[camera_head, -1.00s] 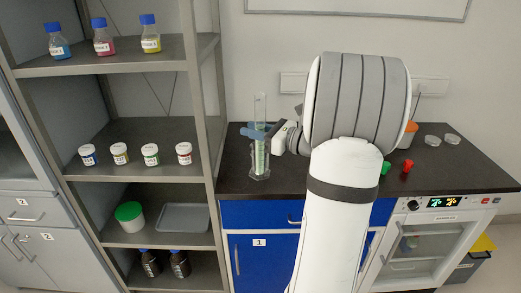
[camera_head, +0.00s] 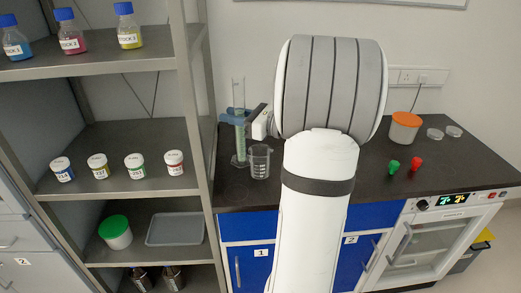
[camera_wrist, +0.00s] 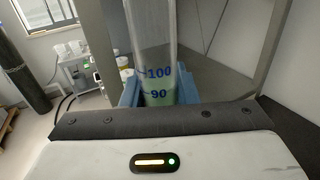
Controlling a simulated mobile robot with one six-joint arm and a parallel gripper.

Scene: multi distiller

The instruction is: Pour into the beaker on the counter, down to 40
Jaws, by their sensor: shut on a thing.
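A clear graduated cylinder (camera_head: 240,142) with pale green liquid stands upright in my gripper (camera_head: 236,116), near the left end of the counter. My gripper's blue fingers are shut around it. In the wrist view the cylinder (camera_wrist: 152,40) shows printed marks 100 and 90, with green liquid near the 90 mark; the exact level is hard to read. The beaker (camera_head: 259,162), clear with dark markings, stands on the counter just right of the cylinder's base and looks empty. I cannot tell whether the cylinder's base touches the counter.
The black counter (camera_head: 440,178) holds an orange-lidded tub (camera_head: 405,128), green (camera_head: 393,167) and red (camera_head: 416,163) small items, and two clear dishes at the right. A metal shelf with bottles and jars (camera_head: 174,162) stands close left of the cylinder. The counter's front middle is hidden by my arm.

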